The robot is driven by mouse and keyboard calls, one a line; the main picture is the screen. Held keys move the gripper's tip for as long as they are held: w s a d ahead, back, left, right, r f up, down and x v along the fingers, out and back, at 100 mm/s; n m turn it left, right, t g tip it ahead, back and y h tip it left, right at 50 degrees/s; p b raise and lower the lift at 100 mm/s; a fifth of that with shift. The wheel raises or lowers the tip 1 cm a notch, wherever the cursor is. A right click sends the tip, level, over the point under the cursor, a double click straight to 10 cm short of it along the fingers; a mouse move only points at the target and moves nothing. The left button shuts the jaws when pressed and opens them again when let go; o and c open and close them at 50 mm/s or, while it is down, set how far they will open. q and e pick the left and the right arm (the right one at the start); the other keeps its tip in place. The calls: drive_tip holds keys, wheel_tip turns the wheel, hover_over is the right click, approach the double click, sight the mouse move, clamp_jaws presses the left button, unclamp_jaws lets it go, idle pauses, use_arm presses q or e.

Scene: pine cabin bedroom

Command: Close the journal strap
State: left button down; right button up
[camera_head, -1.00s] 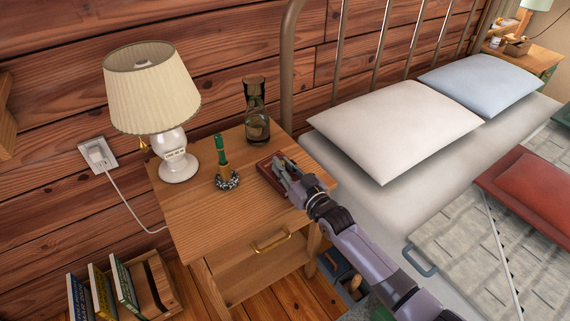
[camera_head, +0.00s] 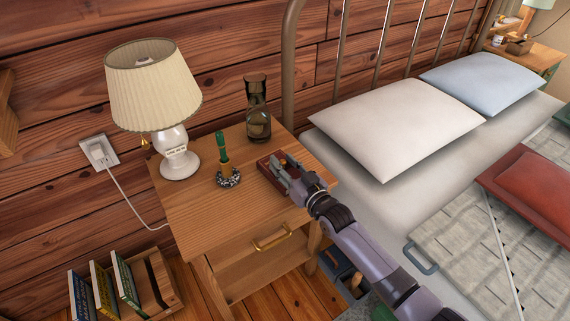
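The journal (camera_head: 266,166) is a small red-brown book lying on the right part of the wooden nightstand (camera_head: 195,215). My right gripper (camera_head: 281,170) is over the journal, with its fingers at or just above the cover. The gripper and wrist hide much of the journal, and I cannot make out the strap. Whether the fingers are apart or closed on something is too small to tell. My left gripper is not in view.
A lamp (camera_head: 152,90), a green item in a small dark-and-white holder (camera_head: 228,178) and a glass carafe (camera_head: 257,110) stand on the nightstand. The bed with a white pillow (camera_head: 398,128) is close on the right. The nightstand's front left top is clear.

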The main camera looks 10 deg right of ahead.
drive_tip(key=shift+s, duration=0.1)
drive_tip(key=shift+s+d+f, duration=0.1)
drive_tip(key=shift+s+d, duration=0.05)
drive_tip(key=shift+s, duration=0.15)
drive_tip(key=v, duration=1.1)
drive_tip(key=shift+s, duration=0.1)
